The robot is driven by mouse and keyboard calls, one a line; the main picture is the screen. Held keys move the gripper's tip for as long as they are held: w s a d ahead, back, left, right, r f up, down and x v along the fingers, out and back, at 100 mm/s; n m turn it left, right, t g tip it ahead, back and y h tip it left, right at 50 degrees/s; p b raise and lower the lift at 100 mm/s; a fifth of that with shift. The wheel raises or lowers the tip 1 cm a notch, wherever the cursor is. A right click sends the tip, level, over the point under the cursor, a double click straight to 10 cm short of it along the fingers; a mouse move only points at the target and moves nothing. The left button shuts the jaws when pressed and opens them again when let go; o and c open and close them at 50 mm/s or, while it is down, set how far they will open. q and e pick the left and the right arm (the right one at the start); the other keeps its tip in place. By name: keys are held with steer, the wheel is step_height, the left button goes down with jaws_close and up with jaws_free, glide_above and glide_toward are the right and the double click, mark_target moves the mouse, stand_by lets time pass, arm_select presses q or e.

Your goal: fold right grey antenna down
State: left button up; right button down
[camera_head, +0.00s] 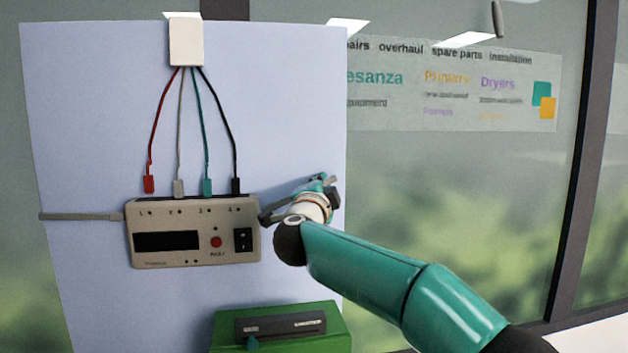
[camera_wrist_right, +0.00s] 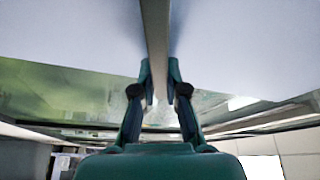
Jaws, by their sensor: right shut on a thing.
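The beige device (camera_head: 192,232) is mounted on a pale blue panel, with a black display, a red button and a black switch. Its left grey antenna (camera_head: 80,216) sticks straight out to the left. My right gripper (camera_head: 318,194) is at the device's right side and hides most of the right antenna there. In the right wrist view, the right grey antenna (camera_wrist_right: 157,38) runs between the two fingers, and my right gripper (camera_wrist_right: 159,76) is shut on it. My left gripper is not in view.
Red, grey, teal and black cables (camera_head: 193,120) hang from a white box (camera_head: 186,41) to plugs above the device. A green box (camera_head: 282,328) with a dark slot unit stands below. The pale blue panel (camera_head: 90,120) is bare at left. A window with a sign (camera_head: 450,85) is behind.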

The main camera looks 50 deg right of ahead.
steer(key=shift+s+d+f+m+g+y+b, duration=0.15)
steer(key=shift+f+m+g+b, duration=0.1)
steer(key=shift+f+m, duration=0.5)
steer(key=shift+s+d+f+m+g+y+b, duration=0.1)
steer(key=shift+d+f+m+g+y, duration=0.1)
steer(key=shift+f+m, duration=0.5)
steer(key=shift+s+d+f+m+g+y+b, duration=0.15)
steer(key=shift+f+m+g+b, duration=0.1)
steer(key=shift+f+m, duration=0.5)
steer(key=c, duration=1.2)
jaws_free()
steer(key=shift+a, duration=0.1)
steer(key=v, duration=1.2)
